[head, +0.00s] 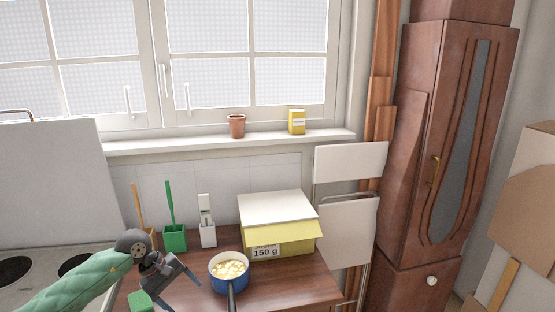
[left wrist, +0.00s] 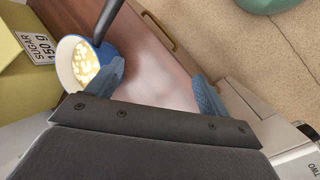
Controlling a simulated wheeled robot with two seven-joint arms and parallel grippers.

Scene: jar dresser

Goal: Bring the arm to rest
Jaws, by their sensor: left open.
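My left arm comes in from the left in a green padded sleeve. My left gripper (head: 185,283) is over the dresser top, just left of the blue pot, and its jaws are open and empty. The left wrist view shows its two blue-grey fingers (left wrist: 160,92) spread apart with bare wood between them. The blue pot (head: 214,281) holds pale yellow pieces, and its dark handle points toward the front. The pot also shows beside one finger in the left wrist view (left wrist: 67,67). My right gripper does not show.
A yellow sugar box (head: 295,238) stands behind the pot. Green (head: 175,240), white (head: 208,236) and wooden holders with utensils stand at the back. A stove (head: 40,285) is at the left. A folding chair (head: 348,220) and tall cabinet (head: 440,150) stand right.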

